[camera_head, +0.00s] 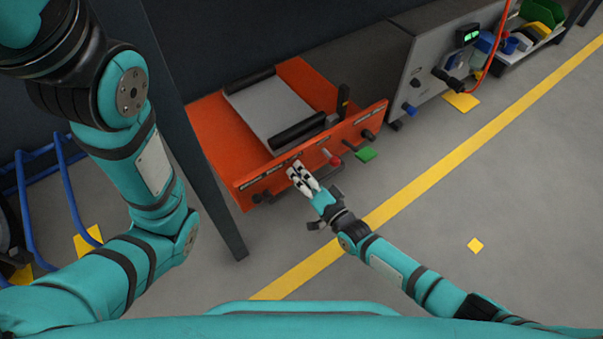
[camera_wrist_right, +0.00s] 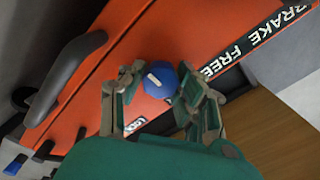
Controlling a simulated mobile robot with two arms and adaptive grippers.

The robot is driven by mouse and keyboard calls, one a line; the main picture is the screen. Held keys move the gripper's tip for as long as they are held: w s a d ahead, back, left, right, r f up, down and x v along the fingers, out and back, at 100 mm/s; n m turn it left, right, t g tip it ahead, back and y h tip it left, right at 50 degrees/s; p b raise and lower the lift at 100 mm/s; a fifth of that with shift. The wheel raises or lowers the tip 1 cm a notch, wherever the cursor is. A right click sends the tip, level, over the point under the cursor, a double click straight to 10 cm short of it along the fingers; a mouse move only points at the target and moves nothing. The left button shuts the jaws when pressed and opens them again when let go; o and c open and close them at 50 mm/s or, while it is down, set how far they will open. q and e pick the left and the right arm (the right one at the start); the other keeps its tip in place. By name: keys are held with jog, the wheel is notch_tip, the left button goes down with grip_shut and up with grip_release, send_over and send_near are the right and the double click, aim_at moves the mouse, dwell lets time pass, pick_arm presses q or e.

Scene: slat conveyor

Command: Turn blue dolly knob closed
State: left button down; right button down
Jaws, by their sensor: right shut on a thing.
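The orange dolly (camera_head: 225,150) stands at a dark bay. In the right wrist view its blue knob (camera_wrist_right: 161,80) sits on the orange front panel (camera_wrist_right: 125,40), with a short white slanted mark on its face. My right gripper (camera_head: 298,178) is at the dolly's front panel and covers the knob in the head view. In the right wrist view the right gripper (camera_wrist_right: 161,84) is shut on the knob, with one finger on each side. My left arm comes in at the left; its gripper is out of view.
The panel carries "BRAKE FREE" lettering (camera_wrist_right: 255,45), a dark handle (camera_wrist_right: 65,75), a red-knobbed lever (camera_head: 333,160) and another dark handle (camera_head: 368,135). A grey cabinet (camera_head: 430,70) stands to the right. A dark post (camera_head: 205,150) rises left of the dolly. The floor in front is clear.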

jog(key=c, duration=0.9)
grip_release()
jog(key=shift+s+d, duration=0.1)
jog(key=v, duration=1.1)
jog(key=shift+s+d, duration=0.25)
jog(key=shift+s, duration=0.05)
